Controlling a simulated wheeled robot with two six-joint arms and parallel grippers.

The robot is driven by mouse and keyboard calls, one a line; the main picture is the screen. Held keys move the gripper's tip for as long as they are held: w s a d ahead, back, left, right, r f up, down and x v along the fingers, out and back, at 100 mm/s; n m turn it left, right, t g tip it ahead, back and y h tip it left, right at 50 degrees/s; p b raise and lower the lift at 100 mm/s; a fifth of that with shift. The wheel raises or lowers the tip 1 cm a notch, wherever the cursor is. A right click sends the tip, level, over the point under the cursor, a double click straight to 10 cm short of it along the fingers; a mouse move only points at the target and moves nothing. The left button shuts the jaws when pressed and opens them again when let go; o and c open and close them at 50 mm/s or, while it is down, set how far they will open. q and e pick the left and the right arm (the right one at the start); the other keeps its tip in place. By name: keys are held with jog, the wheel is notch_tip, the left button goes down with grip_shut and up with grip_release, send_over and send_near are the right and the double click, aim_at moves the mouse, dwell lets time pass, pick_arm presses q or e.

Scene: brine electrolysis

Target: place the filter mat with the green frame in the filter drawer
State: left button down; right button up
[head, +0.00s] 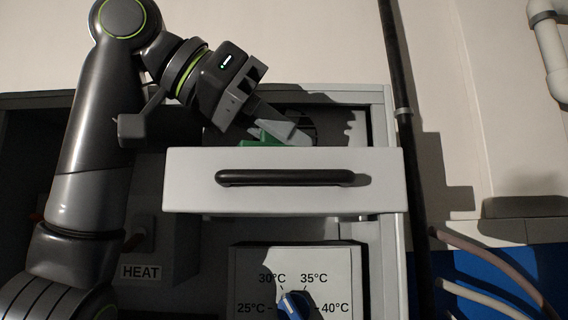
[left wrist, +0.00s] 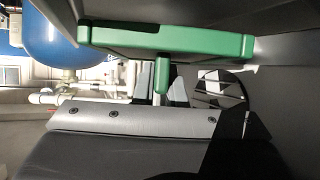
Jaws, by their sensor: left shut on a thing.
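The filter drawer (head: 190,180) is pulled out in the head view, with a pale front and a black bar handle. My left gripper (head: 290,132) reaches in from the left, just above and behind the drawer front. A small green part of the filter mat (head: 262,143) shows at its fingers; the drawer front hides the rest. In the left wrist view the mat's green frame (left wrist: 190,42) spans the top, with a short green tab hanging down. My left gripper (left wrist: 162,90) is shut on this tab. Whether the mat touches the drawer floor cannot be told. My right gripper is not in view.
A temperature dial (head: 292,304) with a blue pointer sits below the drawer. A HEAT label (head: 141,272) is at lower left. A dark vertical pipe (head: 398,105) runs to the right of the cabinet. A round grille (left wrist: 222,90) shows in the left wrist view.

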pick_arm(q)
jog(key=shift+w+f, duration=0.1)
jog(key=shift+f, duration=0.6)
jog(key=shift+w+f+p, duration=0.15)
jog(key=shift+f+p, duration=0.8)
jog(key=shift+f, duration=0.35)
jog(key=shift+f+b, duration=0.2)
jog(key=shift+b, duration=0.1)
jog(key=c, duration=1.5)
grip_release()
jog(key=shift+r, duration=0.15)
